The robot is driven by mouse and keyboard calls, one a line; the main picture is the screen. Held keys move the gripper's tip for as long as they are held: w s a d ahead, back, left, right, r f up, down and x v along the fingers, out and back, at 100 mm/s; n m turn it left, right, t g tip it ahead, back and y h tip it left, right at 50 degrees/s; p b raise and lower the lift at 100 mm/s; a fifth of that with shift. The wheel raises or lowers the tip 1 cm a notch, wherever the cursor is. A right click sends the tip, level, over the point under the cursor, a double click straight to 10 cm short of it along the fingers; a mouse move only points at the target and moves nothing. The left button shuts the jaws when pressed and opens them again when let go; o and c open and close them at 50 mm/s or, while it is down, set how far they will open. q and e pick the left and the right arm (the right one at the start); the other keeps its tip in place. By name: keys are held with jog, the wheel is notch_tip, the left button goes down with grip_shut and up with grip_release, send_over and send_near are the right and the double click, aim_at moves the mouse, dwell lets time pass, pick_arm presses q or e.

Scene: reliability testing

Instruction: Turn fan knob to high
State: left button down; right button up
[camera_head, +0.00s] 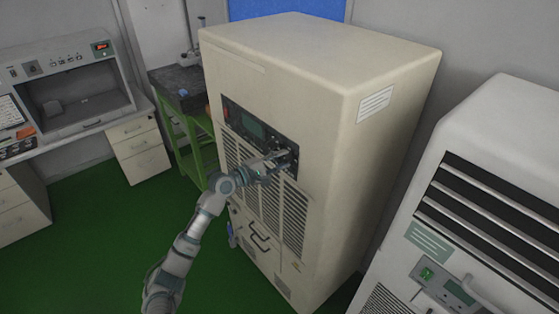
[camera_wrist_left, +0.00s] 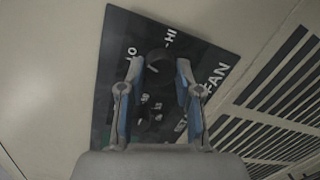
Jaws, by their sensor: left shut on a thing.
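The fan knob (camera_wrist_left: 158,62) is a dark round knob on a black panel lettered FAN, with HI and LO marks, in the left wrist view. My left gripper (camera_wrist_left: 158,72) has one finger on each side of the knob and is shut on it. In the head view, my left gripper (camera_head: 284,157) reaches the right end of the dark control panel (camera_head: 243,122) on the tall beige cabinet (camera_head: 285,75). The knob is hidden there behind the gripper. Its exact pointer setting is too dark to tell. My right gripper is not in view.
Slatted vents (camera_head: 243,165) lie below the panel, with a handle (camera_head: 259,242) lower down. A white machine (camera_head: 500,130) with dark louvres stands at the right. A green stand (camera_head: 190,143) and a desk console (camera_head: 70,65) are at the left. Green floor (camera_head: 100,240) is clear at the lower left.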

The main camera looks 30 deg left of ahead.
pick_arm(q)
jog(key=m, duration=0.3)
jog(key=shift+d+f+m+g, duration=0.2)
jog(key=shift+m+g, duration=0.1)
jog(key=shift+m, duration=0.1)
jog(key=m, duration=0.3)
jog(key=shift+y, duration=0.3)
jog(key=m, duration=0.3)
jog(key=shift+s+d+f+m+y, duration=0.1)
jog(key=shift+f+m+y, duration=0.05)
jog(key=shift+m+y, duration=0.55)
jog(key=shift+m, duration=1.3)
jog(key=shift+f, duration=0.1)
jog(key=c, duration=0.9)
grip_release()
jog(key=shift+o, duration=0.6)
jog(key=shift+r, duration=0.2)
